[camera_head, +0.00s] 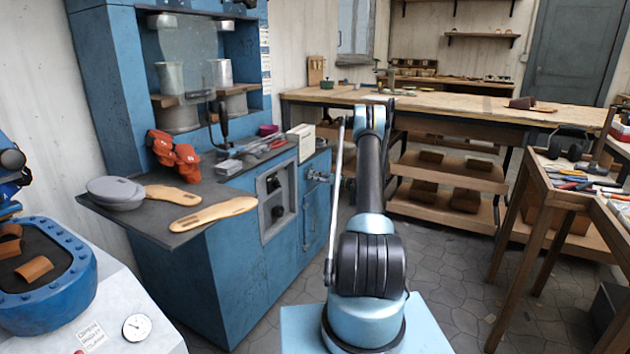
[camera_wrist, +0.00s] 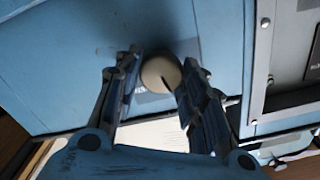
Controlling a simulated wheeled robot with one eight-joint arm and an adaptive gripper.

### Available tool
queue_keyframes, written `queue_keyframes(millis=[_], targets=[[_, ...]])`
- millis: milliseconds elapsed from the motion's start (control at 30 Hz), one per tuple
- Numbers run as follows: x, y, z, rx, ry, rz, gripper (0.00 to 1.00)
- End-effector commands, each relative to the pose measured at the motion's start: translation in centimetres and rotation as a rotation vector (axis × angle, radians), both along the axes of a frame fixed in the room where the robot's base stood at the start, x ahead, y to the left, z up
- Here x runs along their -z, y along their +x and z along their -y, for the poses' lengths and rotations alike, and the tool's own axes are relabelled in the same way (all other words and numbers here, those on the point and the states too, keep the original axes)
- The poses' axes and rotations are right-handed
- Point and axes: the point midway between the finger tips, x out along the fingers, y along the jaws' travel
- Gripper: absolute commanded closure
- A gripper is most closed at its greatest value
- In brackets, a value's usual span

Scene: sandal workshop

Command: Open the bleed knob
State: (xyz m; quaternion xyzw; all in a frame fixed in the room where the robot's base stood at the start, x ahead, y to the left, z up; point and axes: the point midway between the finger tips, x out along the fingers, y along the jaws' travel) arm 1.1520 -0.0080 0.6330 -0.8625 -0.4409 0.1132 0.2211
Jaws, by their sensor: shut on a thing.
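A pale round knob (camera_wrist: 160,74) with a dark line on its face sits on the blue cabinet face in the wrist view; I take it to be the bleed knob. My gripper (camera_wrist: 158,86) has one finger on each side of it and is shut on it.
A recessed grey panel (camera_head: 268,197) with dark controls is left of my gripper. The cabinet's dark top (camera_head: 165,222) holds insoles, red clamps and tools. A workbench (camera_head: 440,93) stands behind, and a tool table (camera_head: 555,195) at right. Floor is free between them.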

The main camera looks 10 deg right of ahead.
Motion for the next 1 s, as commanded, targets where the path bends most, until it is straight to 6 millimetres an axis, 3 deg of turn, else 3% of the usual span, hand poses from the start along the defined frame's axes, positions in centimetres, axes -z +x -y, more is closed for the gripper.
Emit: queue_keyframes(millis=[1000], targets=[[0.47, 0.37, 0.7, 0.011, 0.535, -0.737, 0.87]])
